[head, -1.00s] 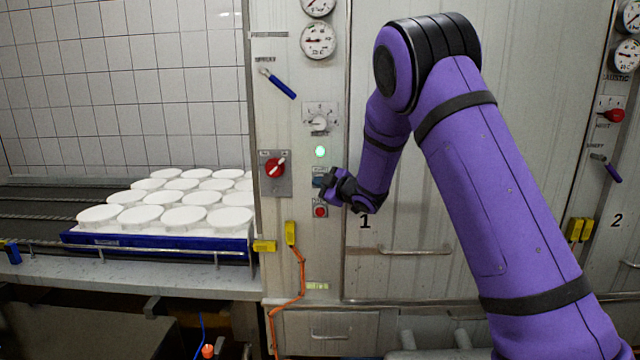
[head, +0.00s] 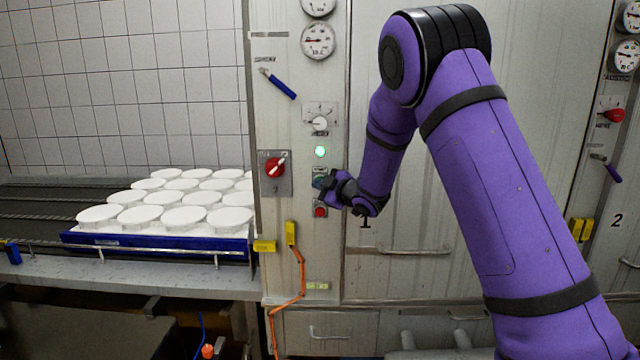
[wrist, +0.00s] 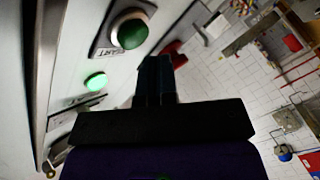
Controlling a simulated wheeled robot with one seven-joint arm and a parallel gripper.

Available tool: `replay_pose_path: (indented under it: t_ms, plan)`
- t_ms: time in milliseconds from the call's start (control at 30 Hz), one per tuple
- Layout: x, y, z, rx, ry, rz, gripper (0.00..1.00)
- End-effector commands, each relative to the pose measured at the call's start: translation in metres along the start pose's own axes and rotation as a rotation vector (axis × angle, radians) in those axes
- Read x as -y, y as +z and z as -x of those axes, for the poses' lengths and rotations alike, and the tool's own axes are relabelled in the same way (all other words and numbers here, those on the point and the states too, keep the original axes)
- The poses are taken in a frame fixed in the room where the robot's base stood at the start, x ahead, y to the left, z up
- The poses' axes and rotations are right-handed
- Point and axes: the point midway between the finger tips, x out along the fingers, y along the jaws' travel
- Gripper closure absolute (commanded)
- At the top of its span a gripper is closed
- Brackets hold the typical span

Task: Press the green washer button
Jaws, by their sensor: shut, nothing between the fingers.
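My gripper (head: 322,183) is shut and empty, at the panel in front of the START plate. In the wrist view its fingertips (wrist: 154,62) lie just below and right of the button; I see no contact with it. A lit green lamp (head: 320,152) is above the gripper in the head view, and it shows in the wrist view (wrist: 96,81).
A red button (head: 320,212) sits just below my gripper. A red rotary switch (head: 275,168) is to its left and a dial (head: 319,123) above. White moulds (head: 184,216) stand in a blue tray (head: 150,243) on the conveyor at left.

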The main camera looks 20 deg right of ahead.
Motion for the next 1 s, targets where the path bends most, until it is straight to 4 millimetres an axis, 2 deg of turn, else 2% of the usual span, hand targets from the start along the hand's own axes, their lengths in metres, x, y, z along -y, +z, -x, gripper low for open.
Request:
replay_pose_path:
  t_ms: [633, 1000]
  plan:
    - [0.023, -0.024, 0.032, -0.001, 0.001, -0.001, 1.00]
    - [0.025, -0.025, 0.035, 0.000, 0.000, 0.000, 1.00]
